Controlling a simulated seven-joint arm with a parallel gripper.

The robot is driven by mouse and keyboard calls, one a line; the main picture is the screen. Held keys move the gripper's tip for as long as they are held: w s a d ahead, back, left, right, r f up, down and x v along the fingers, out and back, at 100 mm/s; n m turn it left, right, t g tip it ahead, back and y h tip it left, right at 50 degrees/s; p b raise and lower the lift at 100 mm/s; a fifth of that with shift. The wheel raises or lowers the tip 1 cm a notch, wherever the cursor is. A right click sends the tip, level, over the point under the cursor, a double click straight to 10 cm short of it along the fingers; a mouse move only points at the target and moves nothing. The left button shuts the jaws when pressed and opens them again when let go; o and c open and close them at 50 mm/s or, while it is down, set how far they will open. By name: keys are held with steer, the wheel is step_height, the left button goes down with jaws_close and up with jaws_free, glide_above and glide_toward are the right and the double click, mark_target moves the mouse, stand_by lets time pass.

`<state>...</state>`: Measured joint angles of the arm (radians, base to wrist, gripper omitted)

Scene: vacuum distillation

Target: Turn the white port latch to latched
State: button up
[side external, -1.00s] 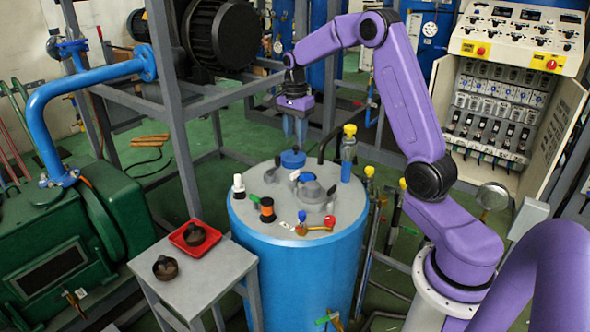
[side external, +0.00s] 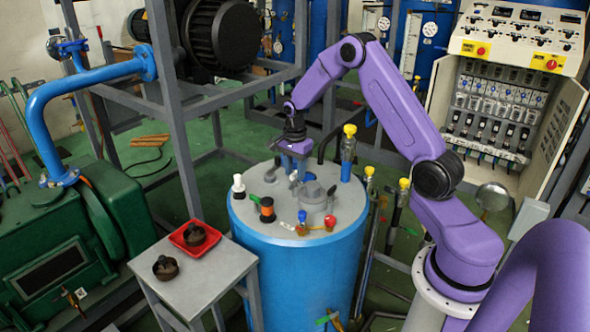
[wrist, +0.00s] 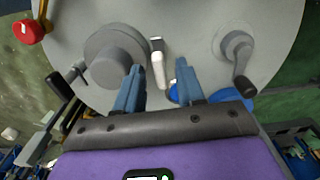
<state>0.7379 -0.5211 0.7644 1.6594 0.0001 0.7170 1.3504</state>
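The white port latch (wrist: 158,68) is a short white lever with a grey end on the grey lid of the blue vessel. In the wrist view it lies lengthwise between my blue fingertips, beside a round grey cap (wrist: 113,56). My gripper (wrist: 157,78) is open, with a gap visible on both sides of the latch. In the side view my gripper (side external: 294,168) points down just above the back of the lid (side external: 262,190), and the fingers mostly hide the latch there. I cannot tell how the latch stands relative to its latched position.
The lid carries a white-topped fitting (side external: 238,186), an orange-black knob (side external: 267,209), a red knob (side external: 330,222) and a yellow-topped valve (side external: 348,150). A grey crank (wrist: 239,62) stands right of the latch in the wrist view. A side table (side external: 210,278) holds a red tray (side external: 178,239).

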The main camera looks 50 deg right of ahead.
jaws_close()
steer(key=n, duration=0.4)
steer(key=shift+n, duration=0.3)
steer(key=n, duration=0.4)
steer(key=shift+n, duration=0.3)
steer(key=n, duration=0.4)
steer(key=shift+n, duration=2.4)
